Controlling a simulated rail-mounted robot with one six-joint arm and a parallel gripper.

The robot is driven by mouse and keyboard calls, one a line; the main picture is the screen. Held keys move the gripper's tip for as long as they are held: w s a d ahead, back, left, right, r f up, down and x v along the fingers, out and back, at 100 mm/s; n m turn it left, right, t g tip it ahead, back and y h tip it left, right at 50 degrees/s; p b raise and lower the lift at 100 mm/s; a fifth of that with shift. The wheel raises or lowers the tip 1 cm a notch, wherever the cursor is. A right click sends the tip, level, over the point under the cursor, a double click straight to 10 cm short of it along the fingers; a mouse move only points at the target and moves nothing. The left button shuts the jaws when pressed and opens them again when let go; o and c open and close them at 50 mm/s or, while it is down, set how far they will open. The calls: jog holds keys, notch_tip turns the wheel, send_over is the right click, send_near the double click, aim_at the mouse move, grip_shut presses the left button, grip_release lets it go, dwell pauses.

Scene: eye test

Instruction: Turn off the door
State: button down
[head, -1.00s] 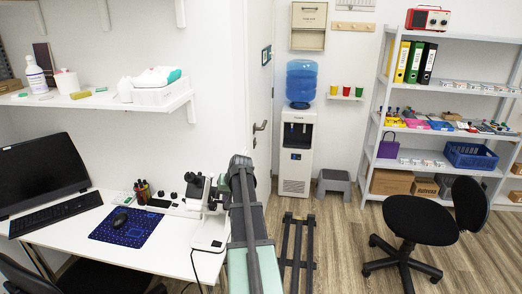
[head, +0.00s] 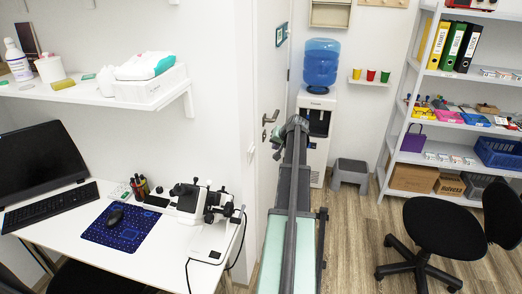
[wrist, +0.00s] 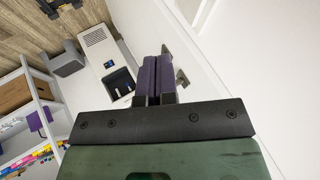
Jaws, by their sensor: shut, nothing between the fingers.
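The white door (head: 268,72) stands along the left wall in the head view, seen at a steep angle. In the wrist view the door is the white panel (wrist: 234,66) at the right, with the grey handle (wrist: 182,79) beside the fingers. My gripper (wrist: 155,68) is shut and empty, its dark purple fingers together close to the handle; I cannot tell whether they touch. In the head view my arm reaches toward the door, and its fingers are not clear.
A water cooler (head: 318,125) stands beyond the door, with a grey step stool (head: 350,173) beside it. At left are a white desk (head: 150,250) and a wall shelf (head: 110,98). A black chair (head: 440,228) and shelving (head: 460,75) are at right.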

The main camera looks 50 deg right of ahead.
aim_at(253, 154)
jog(key=w+f+b, duration=0.7)
jog(key=w, duration=0.2)
jog(key=shift+w+d, duration=0.2)
jog(key=shift+w, duration=0.2)
jog(key=shift+f, duration=0.1)
